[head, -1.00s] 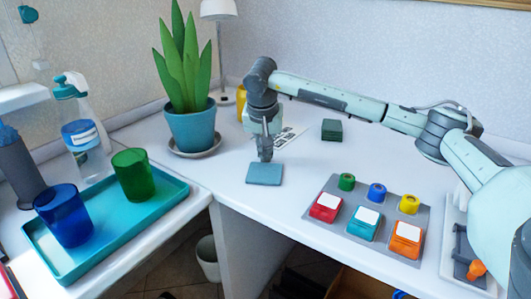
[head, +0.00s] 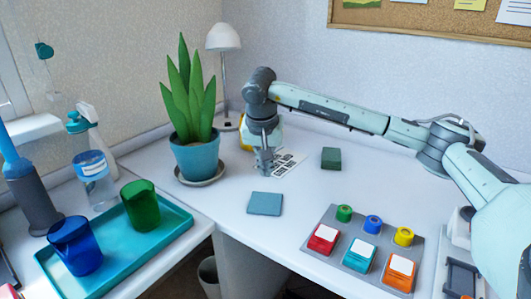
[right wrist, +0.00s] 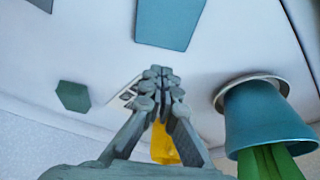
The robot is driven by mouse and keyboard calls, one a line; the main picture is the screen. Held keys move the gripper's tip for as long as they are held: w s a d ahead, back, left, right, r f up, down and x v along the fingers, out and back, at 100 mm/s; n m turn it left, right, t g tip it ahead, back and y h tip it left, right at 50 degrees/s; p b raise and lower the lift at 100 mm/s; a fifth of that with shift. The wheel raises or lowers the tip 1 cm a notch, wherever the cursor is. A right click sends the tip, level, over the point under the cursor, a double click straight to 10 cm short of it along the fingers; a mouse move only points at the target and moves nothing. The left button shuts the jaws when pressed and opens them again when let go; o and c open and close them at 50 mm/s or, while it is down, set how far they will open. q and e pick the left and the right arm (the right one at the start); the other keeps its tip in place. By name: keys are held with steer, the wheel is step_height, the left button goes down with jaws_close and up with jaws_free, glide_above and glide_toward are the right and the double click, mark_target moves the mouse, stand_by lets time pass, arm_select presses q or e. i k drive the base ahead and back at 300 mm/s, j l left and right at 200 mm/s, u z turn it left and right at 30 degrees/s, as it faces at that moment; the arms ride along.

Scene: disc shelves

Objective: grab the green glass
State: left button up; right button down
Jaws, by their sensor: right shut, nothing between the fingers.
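The green glass (head: 141,206) stands upright on a teal tray (head: 150,256) at the left in the head view. A blue glass (head: 75,246) stands on the same tray, to its left and nearer. My right gripper (head: 266,170) hangs over the desk, right of the potted plant and well to the right of the green glass. In the right wrist view its fingers (right wrist: 160,85) are closed together with nothing between them. The green glass is not in the right wrist view. My left gripper is not in view.
A potted plant (head: 196,158) stands between the gripper and the tray. A spray bottle (head: 92,170) stands behind the tray. A flat teal block (head: 265,204) and a dark green block (head: 331,158) lie on the desk. A button panel (head: 336,238) is at the front right.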

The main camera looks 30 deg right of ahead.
mark_target(142, 206)
steer(key=k, duration=1)
